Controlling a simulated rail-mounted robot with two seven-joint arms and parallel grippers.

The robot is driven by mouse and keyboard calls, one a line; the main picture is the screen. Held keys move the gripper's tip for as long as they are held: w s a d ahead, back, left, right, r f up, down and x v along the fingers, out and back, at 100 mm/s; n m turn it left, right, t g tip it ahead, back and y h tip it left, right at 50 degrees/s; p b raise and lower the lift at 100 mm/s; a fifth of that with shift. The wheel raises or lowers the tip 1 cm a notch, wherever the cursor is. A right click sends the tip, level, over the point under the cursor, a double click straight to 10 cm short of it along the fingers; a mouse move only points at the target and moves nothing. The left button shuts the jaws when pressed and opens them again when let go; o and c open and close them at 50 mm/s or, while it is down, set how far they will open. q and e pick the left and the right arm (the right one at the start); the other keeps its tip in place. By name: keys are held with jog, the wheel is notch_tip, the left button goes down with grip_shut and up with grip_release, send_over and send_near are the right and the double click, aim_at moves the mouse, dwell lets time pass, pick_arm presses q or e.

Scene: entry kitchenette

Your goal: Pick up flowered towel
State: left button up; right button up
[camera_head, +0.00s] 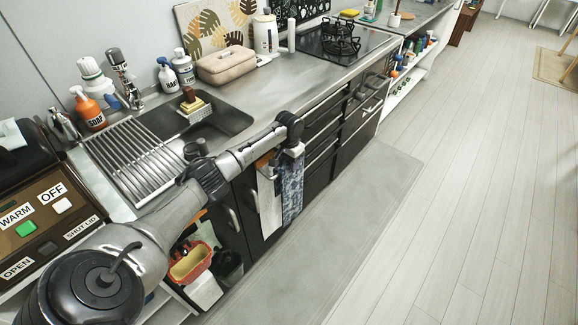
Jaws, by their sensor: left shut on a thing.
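The blue-and-white flowered towel (291,188) hangs down in front of the dark cabinet fronts below the counter edge. My left arm reaches across the sink to it. My left gripper (293,151) is at the towel's top edge and is shut on it. The fingertips are small in this view and the exact grip is hard to see. A pale towel with an orange-brown upper part (269,200) hangs just left of the flowered one. My right gripper is not in view.
The steel counter (300,75) holds a sink with a drying rack (132,160), soap bottles (88,108), a beige case (226,66) and a stove (342,42). Dark drawers (352,135) stand right of the towels. A grey mat (345,215) lies on the clear floor.

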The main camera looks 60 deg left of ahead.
pick_arm(q)
notch_tip(320, 180, up, 17)
jog(key=p, duration=0.3)
jog(key=w+d, duration=0.2)
jog(key=d, duration=0.6)
jog(key=w+d+p, duration=0.1)
jog(key=w+d, duration=0.2)
jog(key=d, duration=0.6)
jog(key=shift+w, duration=0.35)
jog(key=shift+d+r, duration=0.1)
jog(key=shift+r, duration=0.05)
